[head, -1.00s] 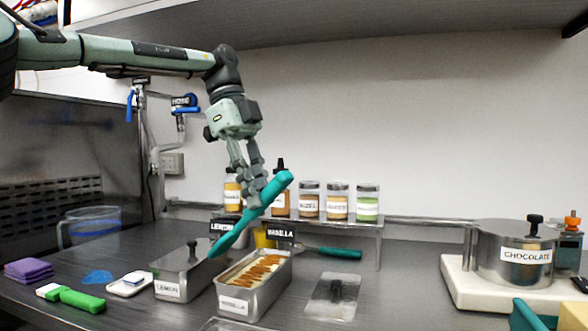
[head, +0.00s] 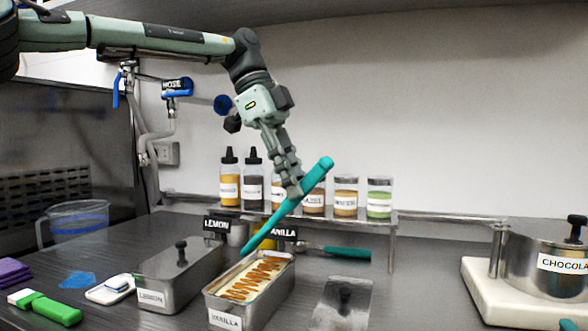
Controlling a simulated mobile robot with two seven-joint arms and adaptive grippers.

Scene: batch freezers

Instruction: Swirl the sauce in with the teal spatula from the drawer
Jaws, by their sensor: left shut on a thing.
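My left gripper (head: 293,190) is shut on a teal spatula (head: 275,217), above and behind the pans. The spatula slants down to the left, and its lower tip is at the far left corner of the open vanilla pan (head: 224,319). I cannot tell whether the tip touches the pan. Inside the vanilla pan, an amber-brown sauce (head: 255,277) lies in a zigzag over a pale cream filling. My right gripper is not in view.
A lidded lemon pan (head: 182,280) stands left of the vanilla pan, with a loose metal lid (head: 342,304) on its right. A teal-handled tool (head: 347,253) lies behind. Bottles and jars (head: 379,199) line the back shelf. A chocolate pot (head: 540,262) stands at right.

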